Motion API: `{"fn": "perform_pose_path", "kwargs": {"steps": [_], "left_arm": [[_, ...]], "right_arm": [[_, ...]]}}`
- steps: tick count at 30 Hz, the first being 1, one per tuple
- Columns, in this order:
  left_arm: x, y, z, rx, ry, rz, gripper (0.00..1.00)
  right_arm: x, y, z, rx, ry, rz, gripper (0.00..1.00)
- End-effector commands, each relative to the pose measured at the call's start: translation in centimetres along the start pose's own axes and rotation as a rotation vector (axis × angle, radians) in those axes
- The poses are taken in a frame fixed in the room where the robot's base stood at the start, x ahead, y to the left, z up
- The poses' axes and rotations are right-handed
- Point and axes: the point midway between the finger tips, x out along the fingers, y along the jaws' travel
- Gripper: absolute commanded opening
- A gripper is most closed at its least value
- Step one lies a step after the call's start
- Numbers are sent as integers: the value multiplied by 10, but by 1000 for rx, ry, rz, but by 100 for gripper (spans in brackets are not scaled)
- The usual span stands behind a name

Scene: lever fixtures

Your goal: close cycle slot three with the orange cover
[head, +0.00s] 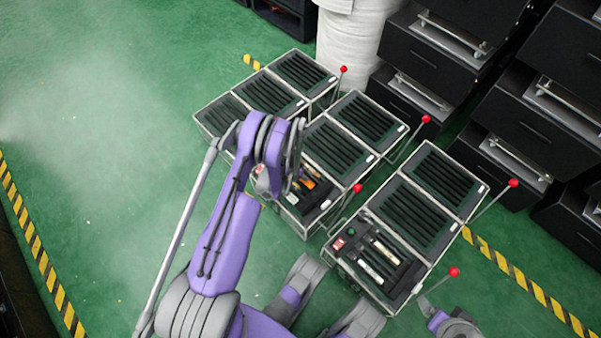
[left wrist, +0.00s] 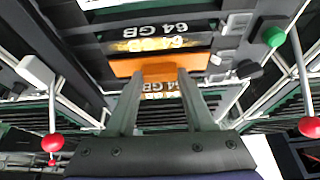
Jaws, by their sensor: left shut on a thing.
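The orange cover (left wrist: 148,68) shows in the left wrist view, in a row with dark "64 GB" pieces (left wrist: 160,44). In the head view a small orange patch (head: 307,184) shows in the open compartment of the middle case (head: 312,212), beside my left arm. My left arm hides the fingers and part of that compartment there. I cannot tell which slot is number three. My right gripper is not in view.
Red-knobbed levers (head: 357,188) stand beside the cases. The right case (head: 413,228) has an open front compartment with white-labelled pieces and a green knob (left wrist: 273,37). Black drawer units (head: 480,60) stand at the back right. Green floor (head: 90,200) is free at left.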

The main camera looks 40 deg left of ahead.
Motion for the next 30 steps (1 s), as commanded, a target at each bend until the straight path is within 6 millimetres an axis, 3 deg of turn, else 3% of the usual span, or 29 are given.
{"fn": "perform_pose_path", "kwargs": {"steps": [2, 3, 8, 20, 30], "left_arm": [[2, 0, 1, 0, 0, 0, 2], [2, 0, 1, 0, 0, 0, 57], [2, 0, 1, 0, 0, 0, 86], [-5, 0, 1, -1, 0, 0, 88], [-70, 0, 1, -1, 0, -1, 88]], "right_arm": [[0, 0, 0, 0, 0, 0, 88], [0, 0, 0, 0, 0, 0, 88], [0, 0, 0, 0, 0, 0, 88], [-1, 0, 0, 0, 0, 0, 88], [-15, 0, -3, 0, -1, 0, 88]]}}
